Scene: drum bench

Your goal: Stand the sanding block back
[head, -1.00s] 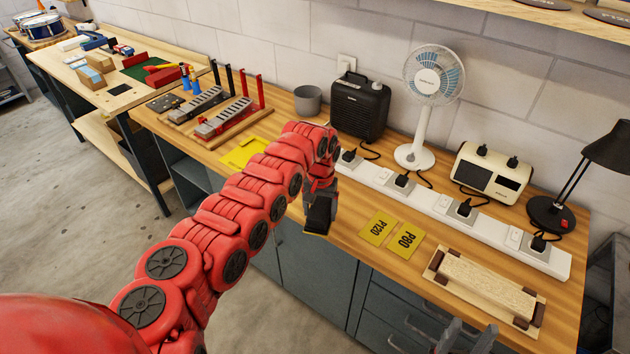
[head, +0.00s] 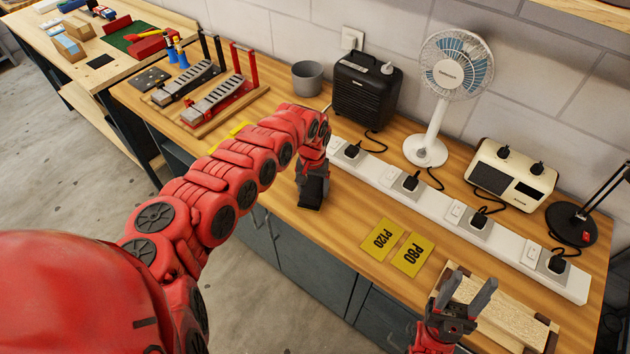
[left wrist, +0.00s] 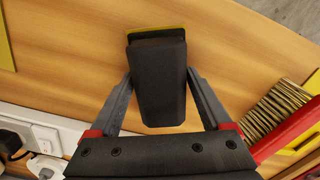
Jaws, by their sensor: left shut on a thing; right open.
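The sanding block (head: 313,192) is black; its yellow underside edge shows in the left wrist view (left wrist: 157,33). My left gripper (left wrist: 159,82) is shut on it, one finger on each side. In the head view they are over the bench near its front edge, left of the yellow P120 sheet (head: 381,239) and P80 sheet (head: 412,255). I cannot tell whether the block touches the bench. My right gripper (head: 468,297) is open and empty, above the wooden piece in its holder (head: 515,320). Another yellow patch (head: 238,130) is partly hidden behind my left arm.
A white power strip (head: 440,212) with several plugs runs behind the sheets. A black heater (head: 365,92), fan (head: 427,150), cream radio (head: 510,175) and lamp (head: 570,222) stand along the wall. A brush (left wrist: 275,108) shows in the left wrist view.

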